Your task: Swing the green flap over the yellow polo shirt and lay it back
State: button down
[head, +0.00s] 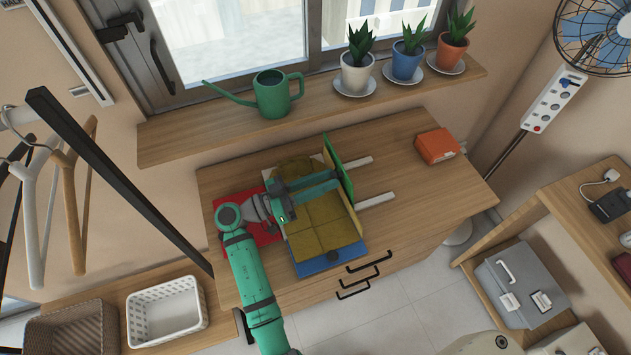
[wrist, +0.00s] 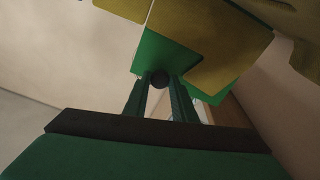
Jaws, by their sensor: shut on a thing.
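The yellow polo shirt (head: 318,222) lies on a folding board on the wooden dresser. The green flap (head: 331,153) at the board's right side stands steeply raised, with part of the shirt against its left face. My gripper (head: 337,181) reaches across the shirt from the left and is shut on the green flap. In the wrist view, the green flap (wrist: 150,52) and yellow cloth (wrist: 215,50) are beyond my gripper (wrist: 160,88), with a dark round knob (wrist: 160,78) between its fingertips. My gripper and arm hide part of the shirt.
The board's red panel (head: 268,238) is at left and its blue panel (head: 330,260) in front. Two pale strips (head: 375,200) lie on bare dresser top to the right. An orange box (head: 436,146) stands farther right. A green watering can (head: 272,95) and potted plants line the sill.

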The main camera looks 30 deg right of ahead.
jog(key=shift+r, duration=0.1)
jog(key=c, duration=1.5)
grip_release()
jog(key=shift+o, duration=0.2)
jog(key=shift+w, duration=0.1)
jog(key=w+a+f, duration=0.1)
jog(key=a, duration=0.9)
jog(key=shift+a+f, duration=0.35)
jog(key=shift+w, duration=0.1)
